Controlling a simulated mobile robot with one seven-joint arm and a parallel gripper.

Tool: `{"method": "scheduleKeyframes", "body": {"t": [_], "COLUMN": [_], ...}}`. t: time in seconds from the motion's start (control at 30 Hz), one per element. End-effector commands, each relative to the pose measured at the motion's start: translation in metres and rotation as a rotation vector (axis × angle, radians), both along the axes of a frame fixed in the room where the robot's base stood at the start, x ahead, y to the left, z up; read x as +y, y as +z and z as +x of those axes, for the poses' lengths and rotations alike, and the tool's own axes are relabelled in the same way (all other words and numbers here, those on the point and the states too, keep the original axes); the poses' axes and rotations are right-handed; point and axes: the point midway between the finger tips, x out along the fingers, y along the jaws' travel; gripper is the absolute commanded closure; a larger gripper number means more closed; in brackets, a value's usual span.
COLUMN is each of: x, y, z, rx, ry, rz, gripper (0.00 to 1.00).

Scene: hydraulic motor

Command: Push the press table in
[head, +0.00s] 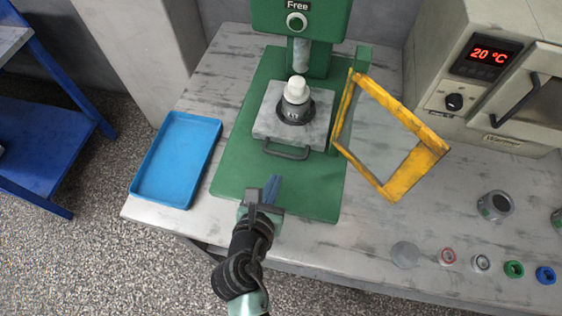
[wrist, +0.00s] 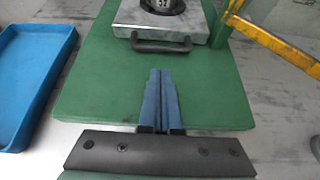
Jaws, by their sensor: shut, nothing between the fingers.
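The press table (head: 265,127) is a grey metal plate with a dark handle (head: 286,152) on its front side. It sits on the green press base (head: 235,178), under the press ram (head: 300,54). A dark cylindrical part with a white piece on top (head: 296,100) stands on the plate. In the wrist view the press table (wrist: 205,30) and its handle (wrist: 161,46) are at the top. My gripper (head: 272,185) is shut and empty over the front part of the green base, in front of the handle and apart from it. Its blue fingers (wrist: 161,88) point toward the handle.
A yellow-framed guard door (head: 413,170) stands open to the right of the press table. A blue tray (head: 177,160) lies to the left. A warmer reading 20 °C (head: 492,58) is at the back right. Several small rings, including a green one (head: 513,269), lie at the front right.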

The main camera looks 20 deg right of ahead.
Motion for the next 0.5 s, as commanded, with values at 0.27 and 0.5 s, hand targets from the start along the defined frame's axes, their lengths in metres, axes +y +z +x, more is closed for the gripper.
{"method": "scheduleKeyframes", "body": {"t": [0.27,0.5], "x": [-0.026,-0.033], "y": [-0.015,-0.018], "z": [0.037,0.047], "rx": [-0.001,0.000], "ry": [-0.003,-0.001], "rz": [0.000,0.000], "gripper": [1.00,1.00]}}
